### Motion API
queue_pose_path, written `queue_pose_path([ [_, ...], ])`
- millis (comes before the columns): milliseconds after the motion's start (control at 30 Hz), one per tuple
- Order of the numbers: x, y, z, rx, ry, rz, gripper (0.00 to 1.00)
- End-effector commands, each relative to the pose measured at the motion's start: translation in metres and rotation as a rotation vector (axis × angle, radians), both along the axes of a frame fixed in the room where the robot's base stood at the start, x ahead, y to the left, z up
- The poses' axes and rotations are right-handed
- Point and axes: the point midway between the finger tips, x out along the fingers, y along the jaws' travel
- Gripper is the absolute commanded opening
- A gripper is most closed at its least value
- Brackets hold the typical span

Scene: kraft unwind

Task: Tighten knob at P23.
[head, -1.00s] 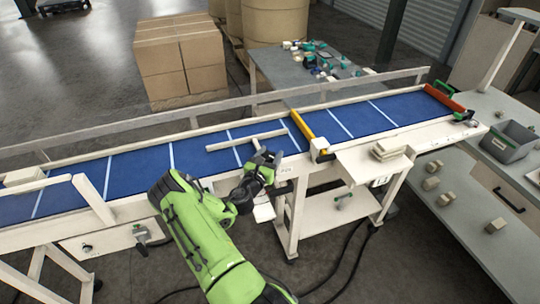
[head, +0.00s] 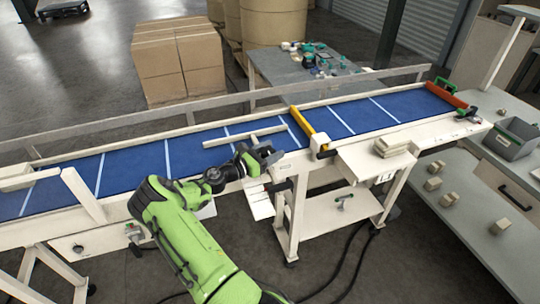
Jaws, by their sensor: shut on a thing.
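My gripper (head: 268,157) is at the near side rail of the blue conveyor, left of the small label (head: 285,168). Its dark jaws are shut on the knob at that spot. The jaws hide the knob, so its shape and how tight it sits cannot be seen. The label's writing is too small to read surely. A black handle (head: 280,186) with a red end sticks out just below the label, apart from the jaws.
A yellow bar (head: 308,125) crosses the belt to the right. A cart shelf (head: 335,208) stands below.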

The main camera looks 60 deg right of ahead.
Motion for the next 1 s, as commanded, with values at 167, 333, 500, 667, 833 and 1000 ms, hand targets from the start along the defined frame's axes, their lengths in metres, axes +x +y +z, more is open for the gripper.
queue_pose_path([
  [167, 0.0008, -0.0005, 0.0034, -0.010, 0.000, -0.031, 0.26],
  [333, 0.0005, -0.0005, 0.0049, -0.011, 0.000, -0.039, 0.26],
  [500, 0.0006, -0.0006, 0.0057, -0.012, 0.001, -0.038, 0.26],
  [667, 0.0005, -0.0006, 0.0057, -0.012, 0.001, -0.038, 0.70],
  [833, 0.0002, -0.0003, 0.0037, -0.008, 0.001, -0.038, 0.78],
  [1000, 0.0010, 0.0011, 0.0025, -0.005, 0.001, -0.038, 0.78],
])
